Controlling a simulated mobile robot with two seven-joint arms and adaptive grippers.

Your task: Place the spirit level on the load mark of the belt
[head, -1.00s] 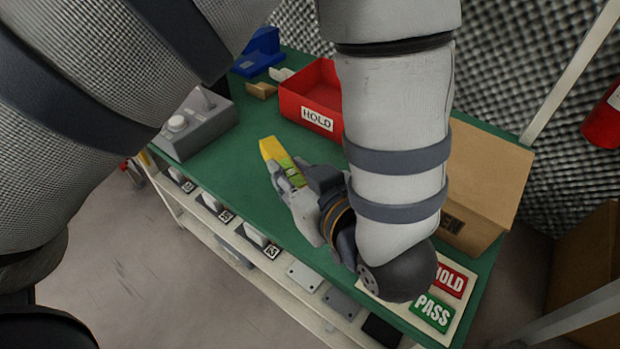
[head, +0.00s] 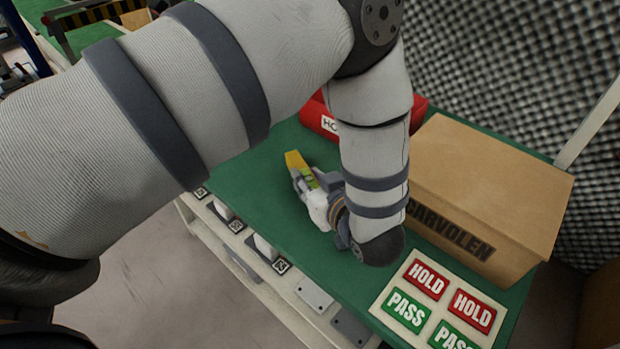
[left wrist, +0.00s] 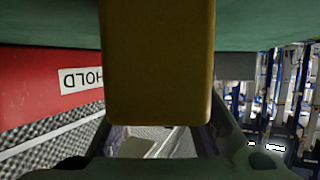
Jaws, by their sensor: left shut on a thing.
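The yellow spirit level (head: 294,160) is held by my left gripper (head: 312,182) over the green bench. One yellow end sticks out past the fingers, and a bright green part shows between them. In the left wrist view the spirit level (left wrist: 158,62) fills the middle, close to the camera. My left gripper is shut on it; I cannot tell its exact height above the bench. A green surface with a black-and-yellow striped bar (head: 95,14) shows at the far upper left; I cannot tell whether it is the belt. No load mark is discernible. My right gripper is not in view.
On the green bench (head: 252,190) stand a red HOLD bin (head: 318,117), partly behind my arm, and a cardboard box (head: 490,185). A HOLD/PASS sign board (head: 440,305) lies at the front right. Small items sit on the shelf along the bench's front edge.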

